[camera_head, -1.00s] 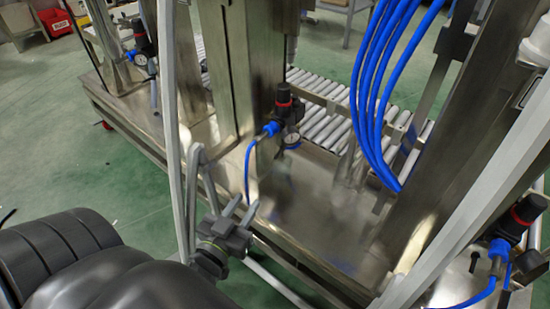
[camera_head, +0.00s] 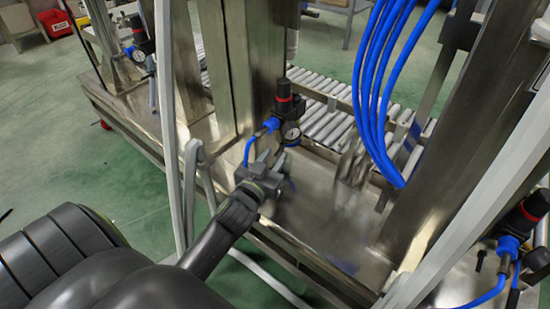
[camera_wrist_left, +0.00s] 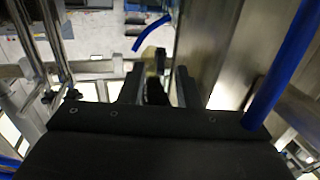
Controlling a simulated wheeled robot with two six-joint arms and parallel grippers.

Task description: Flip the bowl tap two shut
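A black regulator unit (camera_head: 284,105) with a red ring, a blue fitting (camera_head: 270,125) and a round gauge (camera_head: 291,133) is mounted by the steel post in the middle of the head view. No separate bowl tap can be made out on it, and no number shows. My left gripper (camera_head: 272,160) is just below the unit, its two fingers apart and pointing up towards it. In the left wrist view the fingers (camera_wrist_left: 160,85) are also apart; a dark, blurred shape lies between them, and a blue hose shows beyond. My right gripper is not in view.
Similar units stand at the far left (camera_head: 141,40) and lower right (camera_head: 524,215). Blue hoses (camera_head: 372,90) hang right of the middle unit. A roller conveyor (camera_head: 325,120) lies behind. Grey frame bars (camera_head: 170,110) stand close to my left arm. The steel deck (camera_head: 310,215) is mostly bare.

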